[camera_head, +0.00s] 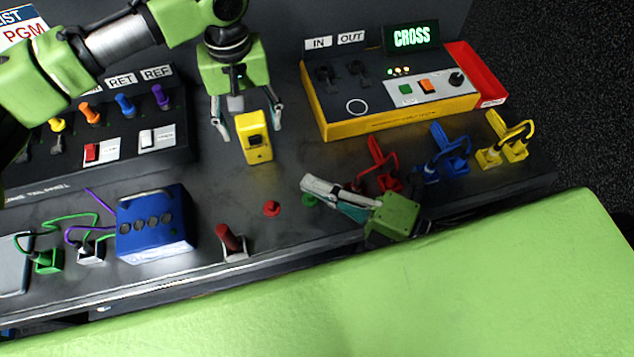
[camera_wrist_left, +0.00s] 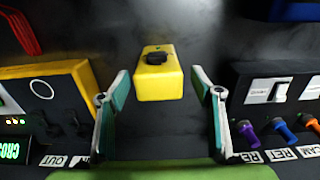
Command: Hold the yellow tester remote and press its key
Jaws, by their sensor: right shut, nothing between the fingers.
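The yellow tester remote (camera_head: 254,140) stands on the dark desk between the two panels, with a black key on it. In the left wrist view the remote (camera_wrist_left: 158,80) lies just beyond and between the fingertips. My left gripper (camera_head: 247,134) is open, its fingers spread on either side of the remote's far end. I see no finger touching it. My right gripper (camera_head: 308,189) is shut and empty, low over the desk to the right of the remote, beside the red cable plug.
A yellow-edged panel (camera_head: 392,119) stands right of the remote. A black panel with coloured levers (camera_head: 110,152) stands left. Red (camera_head: 378,165), blue (camera_head: 447,165) and yellow (camera_head: 503,153) plugs line the right. A blue box (camera_head: 152,228) and red-handled lever (camera_head: 230,242) stand at front left.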

